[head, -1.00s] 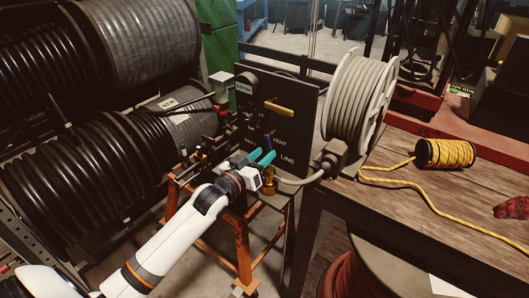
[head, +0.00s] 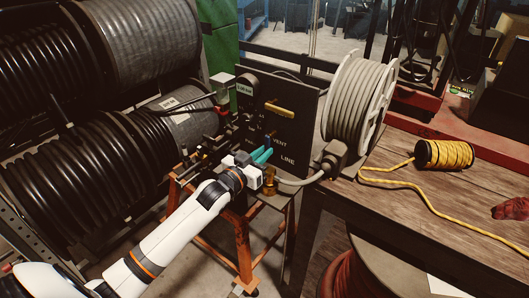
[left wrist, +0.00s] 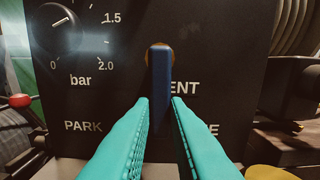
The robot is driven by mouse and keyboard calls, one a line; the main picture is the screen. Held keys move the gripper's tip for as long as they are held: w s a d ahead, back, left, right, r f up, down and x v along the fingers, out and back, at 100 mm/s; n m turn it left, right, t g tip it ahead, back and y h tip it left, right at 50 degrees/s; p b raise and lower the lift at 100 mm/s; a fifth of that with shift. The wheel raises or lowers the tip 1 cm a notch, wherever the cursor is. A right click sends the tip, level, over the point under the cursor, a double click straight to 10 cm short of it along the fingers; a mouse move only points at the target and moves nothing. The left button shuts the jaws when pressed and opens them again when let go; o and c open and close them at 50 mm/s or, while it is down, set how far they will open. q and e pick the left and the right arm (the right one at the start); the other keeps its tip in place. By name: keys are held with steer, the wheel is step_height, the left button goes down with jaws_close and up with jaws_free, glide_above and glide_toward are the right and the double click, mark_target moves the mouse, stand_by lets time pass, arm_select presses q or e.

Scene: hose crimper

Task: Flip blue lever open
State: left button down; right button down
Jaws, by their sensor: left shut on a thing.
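The blue lever (left wrist: 161,85) hangs straight down from a round brass-coloured pivot on the black panel (left wrist: 110,25), covering part of a word ending in "ENT". In the head view, a little of the blue lever (head: 268,141) shows just above my teal fingers. My left gripper (head: 264,153) is at the panel front, shut on the lever. In the left wrist view the two fingertips (left wrist: 160,101) stand on either side of the lever's lower part. The lever's lower end is partly hidden between the fingers. My right gripper is in neither view.
A grey hose reel (head: 355,98) stands right of the panel, and a wooden bench (head: 440,195) holds a yellow rope spool (head: 445,154). Large black hose reels (head: 70,165) crowd the left.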

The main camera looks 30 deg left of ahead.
arm_select(q)
steer(key=shift+a+m, duration=0.1)
steer(key=shift+m, duration=0.2)
steer(key=c, duration=1.4)
jaws_free()
steer(key=s+a+b, duration=0.1)
steer(key=s, duration=1.1)
steer(key=shift+a, duration=0.35)
steer(key=shift+w, duration=0.1)
